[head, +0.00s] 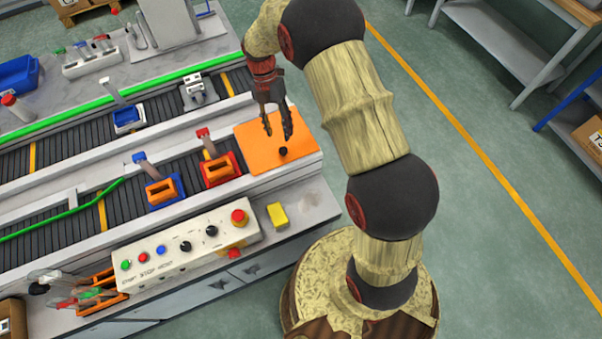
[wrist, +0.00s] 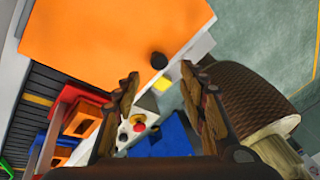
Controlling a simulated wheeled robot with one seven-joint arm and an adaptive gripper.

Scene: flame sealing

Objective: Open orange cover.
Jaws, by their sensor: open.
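The orange cover (head: 263,148) is a flat square panel at the right end of the conveyor, with a small black knob (head: 283,151) near its front edge. It lies flat and looks shut. In the wrist view the cover (wrist: 100,35) fills the upper left, and the knob (wrist: 158,60) shows at its edge. My gripper (head: 277,134) is over the cover, fingers pointing down, just behind the knob in the head view. In the wrist view my gripper (wrist: 165,82) has its fingers apart, with the knob beyond and between the tips. Nothing is held.
A red fixture (head: 219,170) and a blue fixture (head: 164,190), each with an orange block, stand on the conveyor left of the cover. A control panel (head: 185,245) with buttons and a yellow block (head: 277,215) are in front.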

